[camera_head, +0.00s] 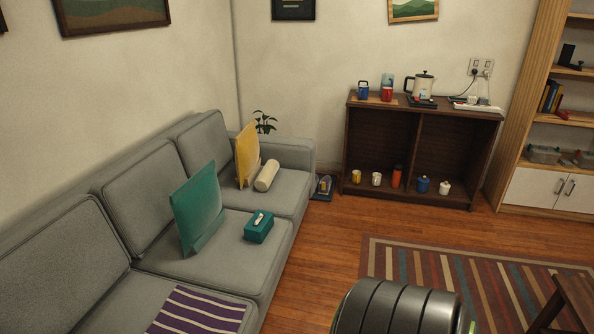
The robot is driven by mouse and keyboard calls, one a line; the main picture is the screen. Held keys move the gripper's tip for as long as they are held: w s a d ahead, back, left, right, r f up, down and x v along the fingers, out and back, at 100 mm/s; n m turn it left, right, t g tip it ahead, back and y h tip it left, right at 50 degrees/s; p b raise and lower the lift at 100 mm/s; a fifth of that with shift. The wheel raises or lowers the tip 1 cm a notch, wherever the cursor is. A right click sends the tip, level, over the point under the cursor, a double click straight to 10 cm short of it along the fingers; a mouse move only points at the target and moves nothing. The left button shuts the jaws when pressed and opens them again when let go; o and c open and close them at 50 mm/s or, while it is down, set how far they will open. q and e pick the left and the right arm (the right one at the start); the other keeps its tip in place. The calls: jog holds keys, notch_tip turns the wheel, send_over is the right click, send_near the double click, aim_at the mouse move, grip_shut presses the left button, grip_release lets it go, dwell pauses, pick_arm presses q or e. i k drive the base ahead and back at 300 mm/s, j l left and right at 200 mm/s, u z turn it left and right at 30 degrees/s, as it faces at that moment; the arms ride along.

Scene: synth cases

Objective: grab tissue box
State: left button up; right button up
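A teal tissue box (259,227) with a white tissue sticking out of its top sits on the grey sofa's (225,262) seat, near the front edge. It is upright and stands to the right of a teal cushion, with a small gap between them. Neither of my grippers is in view. A dark, ribbed, rounded shape at the bottom centre right looks like a part of my own body.
On the sofa are a teal cushion (197,205), a yellow cushion (247,154), a cream roll (267,175) and a purple striped cloth (200,312). A striped rug (470,280), a dark table (575,300) and a brown cabinet (420,115) lie to the right. Wooden floor is clear before the sofa.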

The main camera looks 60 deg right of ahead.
aim_at(258, 228)
jog(key=z, duration=1.75)
jog(key=l+u, duration=0.1)
jog(key=l, duration=1.05)
